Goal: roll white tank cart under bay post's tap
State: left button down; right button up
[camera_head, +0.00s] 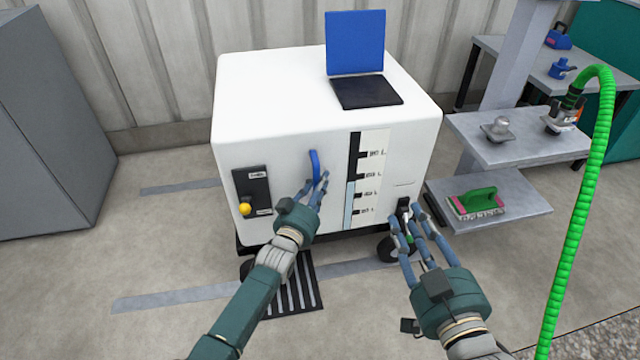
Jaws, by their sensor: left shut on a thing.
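The white tank cart (290,110) stands in the middle on dark wheels. Its blue lid (355,42) is up behind a dark square on the top. The front has a blue handle (314,163), a level gauge and a black panel with a yellow knob (245,209). My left gripper (318,186) is shut on the blue handle. My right gripper (410,222) is open by the cart's lower right front corner, at a small black fitting (404,204); contact is unclear. The grey bay post (508,62) with shelves stands right of the cart. I cannot make out its tap.
A floor grate (293,285) lies at the cart's front, with grey floor stripes (180,187) around. A green hose (577,220) hangs at right. A green-handled brush (475,203) lies on the low shelf. A grey cabinet (50,130) stands left, with clear floor between.

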pick_arm(q)
jog(key=c, duration=1.7)
grip_release()
jog(key=shift+s+d+f, duration=0.4)
jog(key=shift+s+d, duration=0.05)
jog(key=shift+d, duration=0.3)
jog(key=shift+o, duration=0.7)
jog(key=shift+s+d+r, duration=0.1)
jog(key=shift+s+r, duration=0.05)
jog(key=shift+r, duration=0.15)
jog(key=v, duration=1.2)
jog(key=shift+a, duration=0.3)
